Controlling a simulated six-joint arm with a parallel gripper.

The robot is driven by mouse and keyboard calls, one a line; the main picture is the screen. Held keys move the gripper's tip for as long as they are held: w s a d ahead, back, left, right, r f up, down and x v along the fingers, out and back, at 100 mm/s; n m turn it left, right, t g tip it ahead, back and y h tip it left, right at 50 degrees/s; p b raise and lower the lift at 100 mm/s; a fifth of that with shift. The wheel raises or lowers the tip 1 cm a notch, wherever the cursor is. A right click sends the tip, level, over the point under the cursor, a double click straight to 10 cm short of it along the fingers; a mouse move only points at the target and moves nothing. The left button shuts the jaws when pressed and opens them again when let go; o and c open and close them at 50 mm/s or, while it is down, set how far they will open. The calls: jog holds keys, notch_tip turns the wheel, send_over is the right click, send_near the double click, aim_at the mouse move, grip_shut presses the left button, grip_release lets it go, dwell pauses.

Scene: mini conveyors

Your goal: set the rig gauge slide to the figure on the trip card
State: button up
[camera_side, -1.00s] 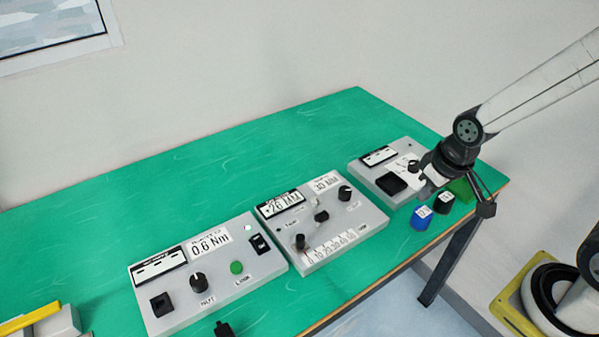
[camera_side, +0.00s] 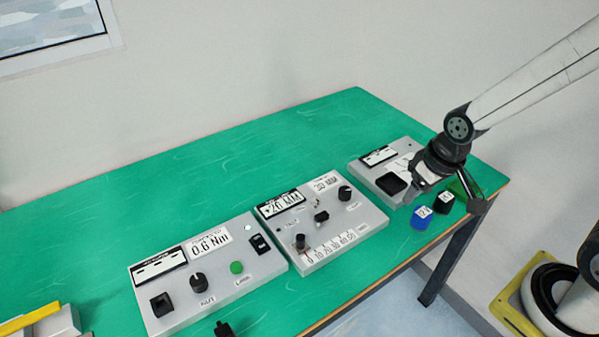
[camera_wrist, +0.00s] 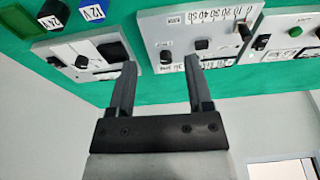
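The middle grey panel (camera_side: 340,240) carries a gauge slide with a dark knob (camera_side: 300,241) near the low end of a printed 0 to 50 scale (camera_side: 330,247). Its black-framed display (camera_side: 283,203) appears to read 26 MM. A white card (camera_side: 325,183) on the same panel appears to read 30 MM; its small heading is not legible. The scale also shows in the wrist view (camera_wrist: 228,16). My gripper (camera_wrist: 158,68) is open and empty, its fingers apart. In the side view it hangs over the right panel (camera_side: 370,178), away from the slide.
The left panel (camera_side: 215,285) has a 0.6 Nm card, dark knobs and a green button (camera_side: 236,267). A blue block (camera_side: 421,218) and a black block (camera_side: 443,204) stand near the table's right edge. The green table (camera_side: 150,235) is clear behind the panels.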

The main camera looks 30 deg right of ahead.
jog(key=w+a+f+m+g, duration=0.1)
jog(key=w+a+f+m, duration=0.15)
jog(key=w+a, duration=0.6)
jog(key=m+g, duration=0.2)
send_over(301, 237)
notch_tip(301, 237, down, 6)
jog(key=shift+a+r, duration=0.1)
jog(key=shift+f, duration=3.95)
jog(key=shift+c, duration=0.2)
grip_shut()
